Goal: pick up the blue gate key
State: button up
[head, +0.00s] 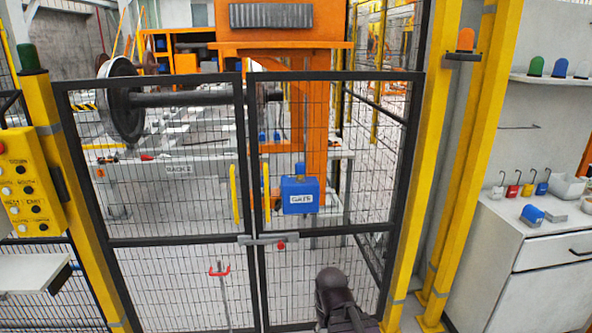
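Several small coloured blocks with wire hooks stand in a row on the white cabinet at the right. The blue one (542,188) is at the right end of the row and looks like the blue gate key, but it is too small to be sure. A blue box labelled GATE (301,208) is on the right leaf of the closed mesh gate (245,160), with a blue knob on top. A dark part of my arm shows at the bottom centre, in front of the gate. My gripper's fingers cannot be seen.
The white cabinet (550,255) also bears a larger blue block (532,215), a grey piece and a white bin (568,186). Yellow posts (425,150) stand between gate and cabinet. A yellow button panel (25,190) and a small shelf (32,271) are at the left.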

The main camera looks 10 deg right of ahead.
aim_at(300, 168)
jog(key=i, duration=0.85)
jog(key=z, duration=0.05)
